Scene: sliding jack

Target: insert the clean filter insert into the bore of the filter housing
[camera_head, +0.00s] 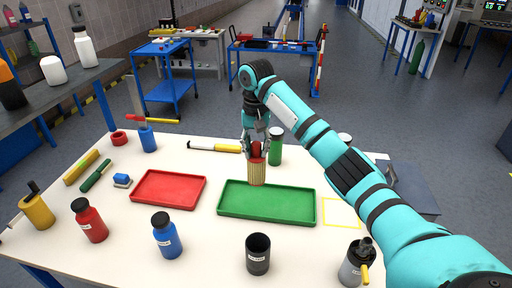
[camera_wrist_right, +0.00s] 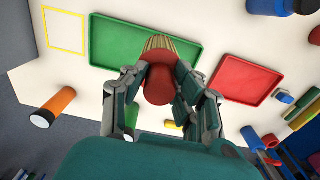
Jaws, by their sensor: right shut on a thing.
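My right gripper (camera_head: 256,146) is shut on the filter insert (camera_head: 257,172), a tan pleated cylinder with a red cap. The insert is upright at the back edge of the green tray (camera_head: 232,211); I cannot tell whether its lower end touches. In the right wrist view my gripper (camera_wrist_right: 161,88) has its fingers either side of the red cap (camera_wrist_right: 158,86), with pleats (camera_wrist_right: 160,43) beyond. A black open-topped cylinder (camera_head: 258,262) with a white label, apparently the filter housing, stands upright at the table's front, apart from the insert. My left gripper is not in view.
A red tray (camera_head: 142,201) lies left of the green one. Red (camera_head: 89,221) and blue (camera_head: 166,236) bottles and a grey canister (camera_head: 352,270) stand near the front. A green bottle (camera_head: 275,152) stands close behind the insert. A yellow outlined square (camera_head: 342,201) on the right is empty.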

